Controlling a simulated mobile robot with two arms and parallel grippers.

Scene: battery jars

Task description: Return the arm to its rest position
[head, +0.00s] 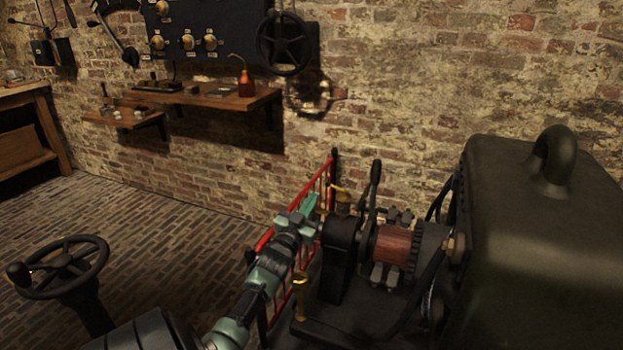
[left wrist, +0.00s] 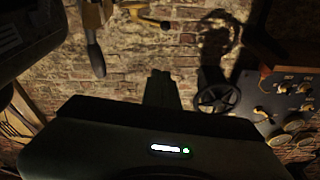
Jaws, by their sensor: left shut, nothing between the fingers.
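My left arm reaches up from the bottom of the head view. Its gripper (head: 310,207) is beside the red railing and close to the left end of the dark machine with the copper-coloured drum (head: 392,246). I cannot tell whether it touches either. In the left wrist view the dark fingers (left wrist: 162,88) are together and nothing shows between them. The brick wall is beyond them. My right gripper is in neither view.
The red railing (head: 327,185) runs along the machine. A large dark housing (head: 545,240) fills the right side. A handwheel (head: 60,267) stands at lower left. A wall shelf (head: 215,97) holds a reddish bottle (head: 246,83). The brick floor between is clear.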

